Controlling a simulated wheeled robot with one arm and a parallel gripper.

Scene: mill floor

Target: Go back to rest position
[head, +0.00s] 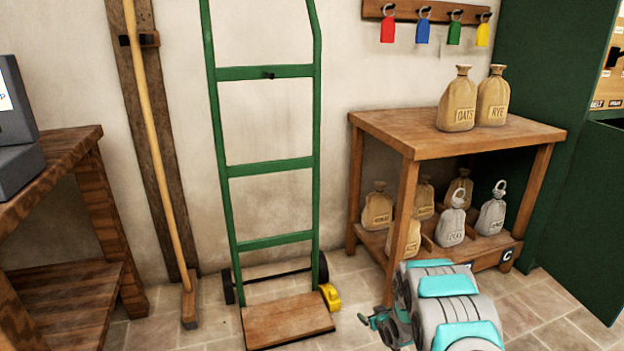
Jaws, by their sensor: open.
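My gripper (372,319) shows small at the lower middle right of the head view, low in front of the wooden table. Its teal fingertips point left and look apart, with nothing seen between them. My grey and teal arm covers part of the floor and the table's front left leg. The gripper is to the right of the green hand truck (273,165) and its yellow wheel piece (330,297), apart from both in the picture.
A wooden table (385,124) bears an OATS sack (457,103) and a RYE sack (492,98); several sacks fill its lower shelf. A broom (152,150) leans on the wall. A dark wooden bench (60,165) stands left, a green cabinet (545,80) right. Tiled floor is open at front right.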

